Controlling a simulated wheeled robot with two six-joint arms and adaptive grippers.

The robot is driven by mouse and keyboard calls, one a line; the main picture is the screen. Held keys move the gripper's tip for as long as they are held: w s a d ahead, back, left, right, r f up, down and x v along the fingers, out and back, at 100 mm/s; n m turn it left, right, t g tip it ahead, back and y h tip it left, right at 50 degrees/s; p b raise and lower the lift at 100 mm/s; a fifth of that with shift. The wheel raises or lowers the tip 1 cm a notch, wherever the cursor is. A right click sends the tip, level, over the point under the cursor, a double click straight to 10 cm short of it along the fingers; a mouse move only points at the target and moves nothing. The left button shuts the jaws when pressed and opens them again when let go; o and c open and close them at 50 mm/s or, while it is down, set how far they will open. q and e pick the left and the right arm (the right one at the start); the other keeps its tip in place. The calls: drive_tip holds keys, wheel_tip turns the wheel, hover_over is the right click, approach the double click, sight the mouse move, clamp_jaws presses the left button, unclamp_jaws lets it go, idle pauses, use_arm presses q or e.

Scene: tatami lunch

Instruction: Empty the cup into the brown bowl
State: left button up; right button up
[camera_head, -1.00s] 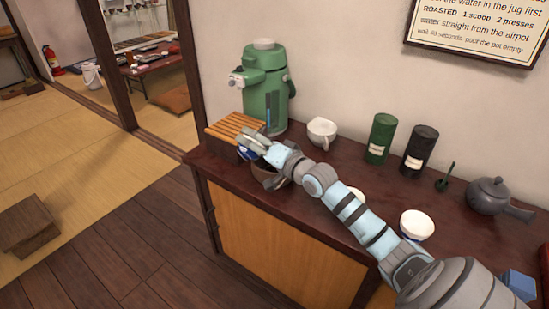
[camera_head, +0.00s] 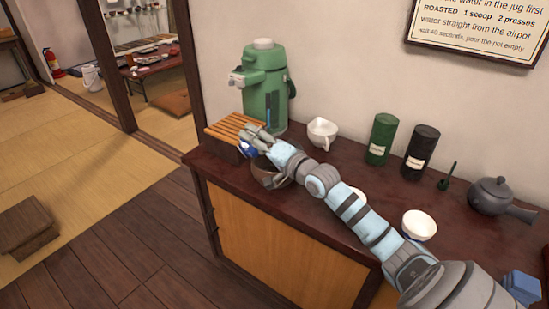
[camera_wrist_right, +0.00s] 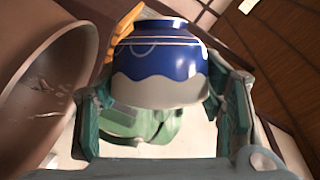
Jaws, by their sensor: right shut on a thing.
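My right gripper (camera_head: 256,137) is shut on the blue and white cup (camera_head: 246,149), beside the slatted wooden box. The cup is mostly hidden behind the gripper in the head view. In the right wrist view the cup (camera_wrist_right: 160,65) sits between both fingers of the gripper (camera_wrist_right: 160,100), its blue part with thin stripes above and its white part below. Its mouth and contents do not show. The brown bowl (camera_head: 264,178) stands on the counter just below my right wrist, partly covered by it. In the right wrist view the bowl (camera_wrist_right: 85,60) is close beside the cup, apart from it.
The slatted wooden box (camera_head: 226,131) and green airpot (camera_head: 266,85) stand behind the gripper. A white jug (camera_head: 322,133), green canister (camera_head: 381,140), black canister (camera_head: 420,152), dark teapot (camera_head: 492,194) and white bowl (camera_head: 419,225) stand on the counter (camera_head: 460,240) to the right.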

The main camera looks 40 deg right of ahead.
drive_tip(key=shift+d+m+b, duration=0.2)
drive_tip(key=shift+m+b, duration=0.15)
drive_tip(key=shift+m, duration=0.25)
drive_tip(key=shift+s+r+t, duration=0.1)
drive_tip(key=shift+r+t, duration=0.05)
drive_tip(key=shift+t, duration=0.15)
drive_tip(key=shift+d+m, duration=0.1)
drive_tip(key=shift+m, duration=0.3)
drive_tip(key=m, duration=0.1)
drive_tip(key=d, duration=0.1)
drive_tip(key=d+m+t, duration=0.1)
drive_tip(key=shift+s+d+r+m, duration=0.15)
drive_tip(key=shift+s+r+m, duration=0.05)
drive_tip(key=shift+s+m, duration=0.1)
drive_tip(key=shift+m, duration=0.3)
